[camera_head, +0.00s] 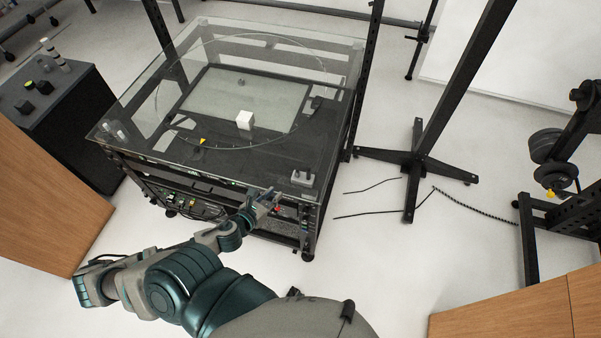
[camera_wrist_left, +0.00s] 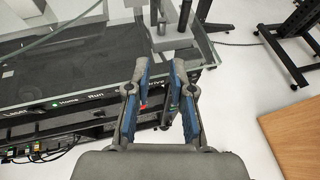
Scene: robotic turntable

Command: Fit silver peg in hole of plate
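My left gripper (camera_head: 267,201) is at the front right edge of the glass-topped turntable, a little below and left of a small grey block (camera_head: 302,178) on that corner. In the left wrist view my left gripper (camera_wrist_left: 161,72) has its two blue-grey fingers spread, with a gap between them. A slim dark upright shape shows in that gap, and I cannot tell whether it is the peg or part of the frame behind. My right gripper is not in view.
The turntable's glass top (camera_head: 125,110) stands on a black frame. A dark cabinet (camera_head: 75,130) stands left, a black post stand (camera_head: 417,160) right. Wooden panels are at both sides.

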